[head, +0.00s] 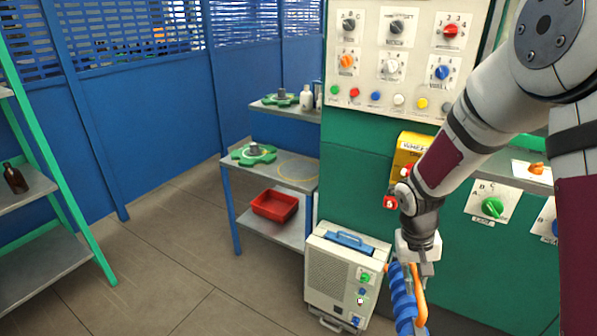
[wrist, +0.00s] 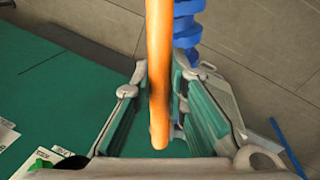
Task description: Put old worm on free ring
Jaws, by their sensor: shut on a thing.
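My gripper (head: 417,262) is shut on the orange bar (head: 421,297) of the worm, a blue spiral-ridged piece (head: 402,300). The worm hangs at the bottom of the head view, partly cut off by the frame edge. In the wrist view the orange bar (wrist: 159,60) runs between the two fingers (wrist: 160,85), with the blue spiral (wrist: 187,25) behind it. A thin yellow ring (head: 297,172) is marked on the right of the middle grey shelf, and nothing stands in it. A green toothed wheel with a grey hub (head: 254,153) sits to its left, over another ring.
The upper shelf (head: 262,106) holds another green wheel (head: 281,99) and pale bottles (head: 306,98). A red bin (head: 274,205) sits on the lower shelf. A beige cabinet (head: 340,277) stands between the shelves and my gripper. A rack with an amber bottle (head: 15,179) is far left.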

